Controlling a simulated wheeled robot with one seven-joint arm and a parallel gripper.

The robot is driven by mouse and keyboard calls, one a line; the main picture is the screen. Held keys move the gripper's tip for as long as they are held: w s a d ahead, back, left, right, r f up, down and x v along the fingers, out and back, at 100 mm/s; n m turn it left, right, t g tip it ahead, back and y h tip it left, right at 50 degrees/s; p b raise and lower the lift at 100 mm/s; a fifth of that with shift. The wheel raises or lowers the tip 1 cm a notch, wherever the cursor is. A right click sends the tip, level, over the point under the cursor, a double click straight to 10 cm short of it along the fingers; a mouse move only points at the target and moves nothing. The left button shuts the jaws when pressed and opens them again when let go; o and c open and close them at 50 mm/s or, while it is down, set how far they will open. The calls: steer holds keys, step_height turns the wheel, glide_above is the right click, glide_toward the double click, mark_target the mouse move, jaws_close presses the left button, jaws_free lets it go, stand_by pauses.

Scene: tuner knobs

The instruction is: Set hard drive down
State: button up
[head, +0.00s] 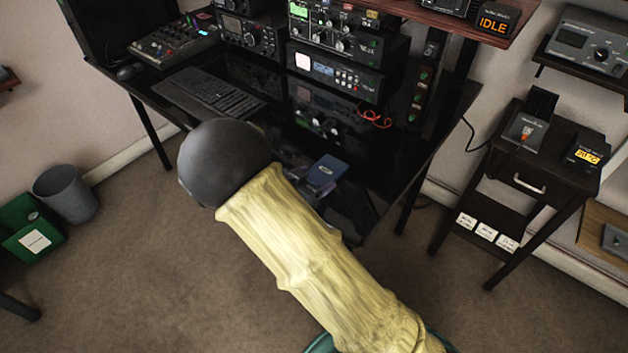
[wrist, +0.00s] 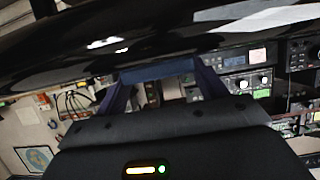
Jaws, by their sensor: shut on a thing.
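The hard drive (head: 325,171) is a small blue flat box over the front part of the glossy black desk (head: 425,165) in the head view. In the wrist view, my gripper (wrist: 158,80) is shut on the hard drive (wrist: 158,71), which shows as a blue bar spanning the two fingers. The dark glossy desk surface (wrist: 200,35) fills the top of that tilted view, close to the drive. I cannot tell whether the drive touches the desk. My arm hides most of my gripper in the head view.
A keyboard (head: 207,94) lies left on the desk. Stacked radio units (head: 345,72) stand at the back, with a red cable (head: 375,118) before them. A dark side table (head: 535,175) stands to the right. The desk near the drive looks clear.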

steer(key=o, duration=1.1)
steer(key=shift+r, duration=0.1)
steer(key=p+v, duration=0.2)
steer(key=v, duration=1)
